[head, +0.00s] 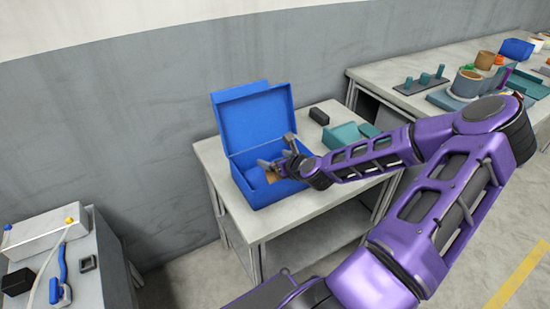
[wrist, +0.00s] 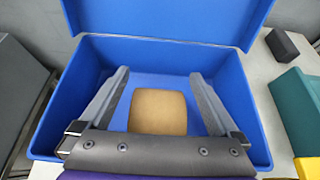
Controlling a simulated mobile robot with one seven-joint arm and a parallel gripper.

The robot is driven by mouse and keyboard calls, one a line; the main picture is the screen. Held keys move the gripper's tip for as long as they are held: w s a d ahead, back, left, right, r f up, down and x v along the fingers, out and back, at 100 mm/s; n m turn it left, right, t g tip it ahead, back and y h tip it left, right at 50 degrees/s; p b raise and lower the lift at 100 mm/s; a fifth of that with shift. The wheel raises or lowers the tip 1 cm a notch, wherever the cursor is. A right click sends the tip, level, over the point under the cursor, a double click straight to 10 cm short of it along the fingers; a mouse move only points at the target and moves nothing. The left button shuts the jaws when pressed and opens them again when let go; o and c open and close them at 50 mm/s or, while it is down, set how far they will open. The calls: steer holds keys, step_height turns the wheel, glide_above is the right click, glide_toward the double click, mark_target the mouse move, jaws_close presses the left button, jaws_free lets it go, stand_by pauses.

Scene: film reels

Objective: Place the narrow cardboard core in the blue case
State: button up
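The narrow cardboard core (wrist: 158,112) is tan and shows inside the blue case (wrist: 250,115), against its blue floor. In the head view the core (head: 271,177) is partly hidden by my gripper. The blue case (head: 262,195) stands on a table with its lid raised at the back. My gripper (wrist: 160,73) is open, its two dark fingers reaching into the case on either side of the core. Blue gaps show between the core and both fingers. In the head view my gripper (head: 276,167) is inside the case opening.
A left table holds a white box (head: 45,235) and a blue tool (head: 60,275). A back-right table carries reel parts.

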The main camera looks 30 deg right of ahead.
steer(key=shift+r, duration=0.1)
steer(key=shift+r, duration=0.3)
steer(key=p+v, duration=0.3)
steer(key=v, duration=0.9)
steer(key=shift+r, duration=0.2)
